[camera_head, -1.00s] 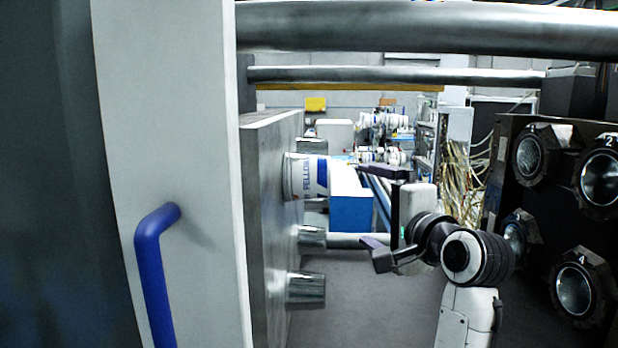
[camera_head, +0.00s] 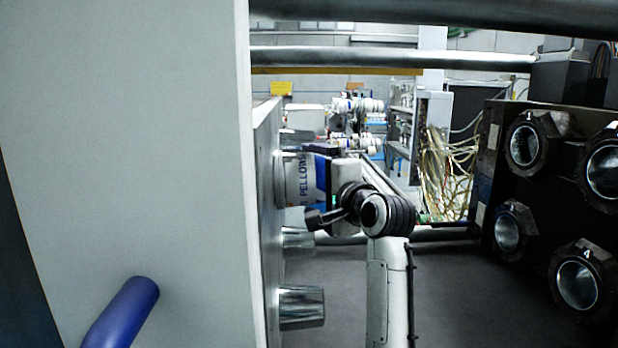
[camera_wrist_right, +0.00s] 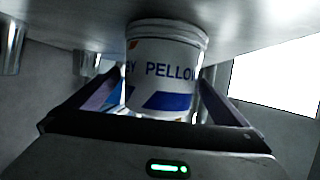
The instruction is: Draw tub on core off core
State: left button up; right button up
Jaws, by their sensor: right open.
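The tub (camera_head: 299,180) is white with blue lettering and a blue band. It sits sideways on a core of the metal plate (camera_head: 267,200) at the left, its rim end close to the plate. In the right wrist view the tub (camera_wrist_right: 165,68) stands between the two fingers, its rim near the plate (camera_wrist_right: 245,22). My right gripper (camera_head: 320,184) is open around the tub's outer end. It also shows in the wrist view (camera_wrist_right: 160,88), with no clear grip on the wall. The core under the tub is hidden. My left gripper is not in view.
Bare metal cores (camera_head: 301,307) stick out below the tub. A blue handle (camera_head: 122,312) is on the white panel at the left. A dark block with round numbered cavities (camera_head: 580,284) stands at the right. Tie bars (camera_head: 390,59) cross above. Open floor lies between.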

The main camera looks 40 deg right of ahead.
jog(key=shift+w+d, duration=0.2)
jog(key=shift+w, duration=0.95)
jog(key=c, duration=0.8)
jog(key=shift+s+d+r, duration=0.1)
jog(key=shift+s+d, duration=1.05)
jog(key=shift+d, duration=0.75)
jog(key=shift+s+d+f, duration=0.1)
jog(key=shift+s+d, duration=1.1)
jog(key=shift+d, duration=0.75)
jog(key=shift+s+d+r, duration=0.1)
jog(key=shift+s+d, duration=1.05)
jog(key=shift+d, duration=0.75)
jog(key=shift+c, duration=0.2)
jog(key=shift+s, duration=0.15)
jog(key=s+a, duration=0.4)
jog(key=s, duration=0.7)
jog(key=shift+a, duration=0.3)
jog(key=shift+s, duration=0.1)
